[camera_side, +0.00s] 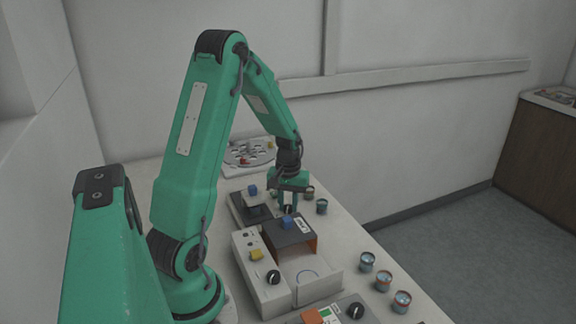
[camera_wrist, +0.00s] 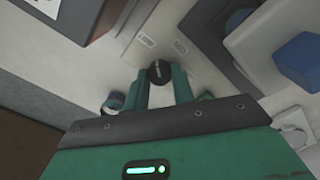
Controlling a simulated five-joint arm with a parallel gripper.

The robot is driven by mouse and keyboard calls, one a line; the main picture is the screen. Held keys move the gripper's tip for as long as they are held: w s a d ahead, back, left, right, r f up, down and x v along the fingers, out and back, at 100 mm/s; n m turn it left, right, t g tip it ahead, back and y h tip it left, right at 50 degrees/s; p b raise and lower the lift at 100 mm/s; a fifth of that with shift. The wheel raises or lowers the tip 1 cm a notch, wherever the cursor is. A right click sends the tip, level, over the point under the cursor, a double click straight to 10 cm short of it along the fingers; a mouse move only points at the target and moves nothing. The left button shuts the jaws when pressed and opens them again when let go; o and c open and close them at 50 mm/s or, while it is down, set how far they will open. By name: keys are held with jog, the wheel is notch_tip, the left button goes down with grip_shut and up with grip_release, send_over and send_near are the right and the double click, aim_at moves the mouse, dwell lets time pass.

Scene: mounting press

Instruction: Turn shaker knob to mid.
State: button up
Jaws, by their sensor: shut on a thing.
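A round black knob (camera_wrist: 159,70) with a pale pointer line sits between my gripper's two green fingers in the wrist view. The pointer line runs nearly up and down in that picture. My gripper (camera_wrist: 161,88) is shut on this knob, with one finger on each side. In the side view my gripper (camera_side: 289,206) points down beside the dark, low unit (camera_side: 240,209) and behind the grey-topped box. The knob's top just shows there (camera_side: 288,210), and its scale cannot be read.
More cups (camera_side: 383,281) stand at the bench's right edge. A white control box (camera_side: 250,262) and a round holed plate (camera_side: 249,153) are nearby.

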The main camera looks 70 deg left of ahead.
aim_at(288, 206)
jog(key=m, duration=1)
jog(key=shift+m, duration=0.3)
dwell(0.4)
jog(key=o, duration=1)
jog(key=shift+r, duration=0.1)
jog(key=shift+r, duration=3.85)
